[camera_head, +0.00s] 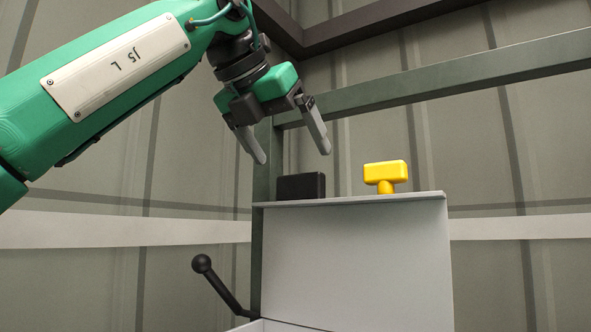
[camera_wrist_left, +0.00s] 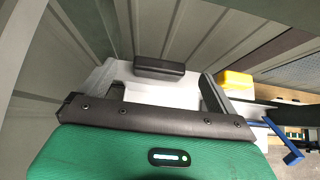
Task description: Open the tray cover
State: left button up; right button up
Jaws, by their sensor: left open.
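A pale grey box-like panel (camera_head: 355,260) stands upright below my left arm, with a thin ledge along its top. I cannot tell for sure which part is the tray cover. A black block (camera_head: 301,186), perhaps a handle, sits at the left of the ledge; it also shows in the left wrist view (camera_wrist_left: 159,67). A yellow T-shaped knob (camera_head: 385,175) stands to its right. My left gripper (camera_head: 292,155) is open and empty, fingers pointing down, just above the black block and apart from it. My right gripper is not in view.
A black lever with a ball end (camera_head: 202,264) sticks up left of the panel. A green-grey frame beam (camera_head: 440,85) crosses behind the gripper. A blue bar-shaped part (camera_wrist_left: 284,142) lies at the right in the left wrist view. The space left of the panel looks free above the lever.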

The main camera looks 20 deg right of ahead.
pick_arm(q)
jog(key=v, duration=0.9)
jog(key=shift+s+a+b, duration=0.3)
jog(key=shift+a+b, duration=0.05)
